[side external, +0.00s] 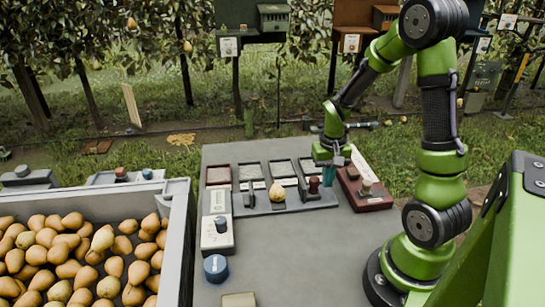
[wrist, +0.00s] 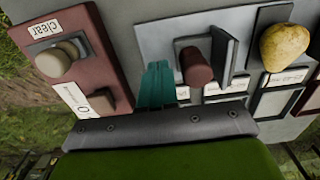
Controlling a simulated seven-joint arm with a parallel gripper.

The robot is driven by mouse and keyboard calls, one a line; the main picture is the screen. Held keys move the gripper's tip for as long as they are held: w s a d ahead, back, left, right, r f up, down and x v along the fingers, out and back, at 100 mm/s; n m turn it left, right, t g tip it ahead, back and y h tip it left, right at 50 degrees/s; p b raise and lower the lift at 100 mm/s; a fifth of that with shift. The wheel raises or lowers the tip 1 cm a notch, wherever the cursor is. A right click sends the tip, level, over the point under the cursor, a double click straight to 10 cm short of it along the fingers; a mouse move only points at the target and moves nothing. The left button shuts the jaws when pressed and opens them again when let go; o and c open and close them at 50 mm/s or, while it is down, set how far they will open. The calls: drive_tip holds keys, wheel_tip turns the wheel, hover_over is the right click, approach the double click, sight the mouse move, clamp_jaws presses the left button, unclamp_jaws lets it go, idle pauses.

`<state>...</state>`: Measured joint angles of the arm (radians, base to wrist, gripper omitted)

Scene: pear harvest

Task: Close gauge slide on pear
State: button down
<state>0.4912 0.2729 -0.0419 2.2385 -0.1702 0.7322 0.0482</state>
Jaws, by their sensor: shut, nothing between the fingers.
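The pear (side external: 277,192) sits on the grey gauge plate (side external: 262,208), between an upright dark jaw (side external: 250,193) on its left and the slide (side external: 304,190) on its right. The slide carries a dark red knob (side external: 313,184). A gap shows between pear and slide. In the wrist view, the pear (wrist: 285,47) is at the upper right, and the knob (wrist: 196,66) stands in front of the slide's upright plate (wrist: 219,55). My gripper (side external: 328,178) has teal fingers, shut and empty, low beside the knob on the side away from the pear. The fingers (wrist: 160,85) look very close to the knob; I cannot tell if they touch.
A red box (side external: 364,188) labelled "Clear", with a pale button (wrist: 54,62), stands close right of the gauge. A white device (side external: 217,236) with a dial and a blue knob (side external: 215,268) are at left. A crate (side external: 180,220) of pears stands farther left.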

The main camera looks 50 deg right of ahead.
sight(314, 178)
drive_tip(key=shift+w+a, duration=1.75)
idle(0.9)
drive_tip(key=shift+s+d, duration=0.1)
idle(0.8)
drive_tip(key=shift+s+d, duration=0.2)
drive_tip(key=shift+r, duration=0.1)
drive_tip(key=shift+r, duration=3.9)
